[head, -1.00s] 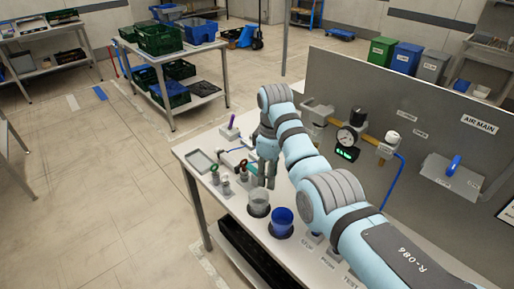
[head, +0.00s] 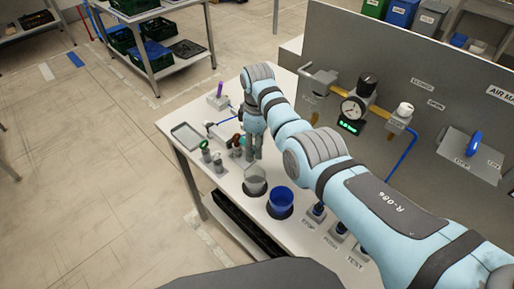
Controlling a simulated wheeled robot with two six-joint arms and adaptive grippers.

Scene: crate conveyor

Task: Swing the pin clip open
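No pin clip can be made out for certain in the head view; the parts on the bench are small and partly behind my arm. My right gripper (head: 253,153) points down over the bench, just behind the clear cup (head: 255,181). Its two fingers hang close together beside small fittings, and I cannot tell whether they touch or hold anything. Two small fittings with green tops (head: 211,152) stand to the left of it. My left gripper is not in view.
A blue cup (head: 280,202) stands right of the clear cup. A shallow grey tray (head: 186,135) lies at the bench's left edge. A grey panel (head: 430,60) behind carries a pressure gauge (head: 352,109) and blue handle (head: 475,143). My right arm crosses the bench's right side.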

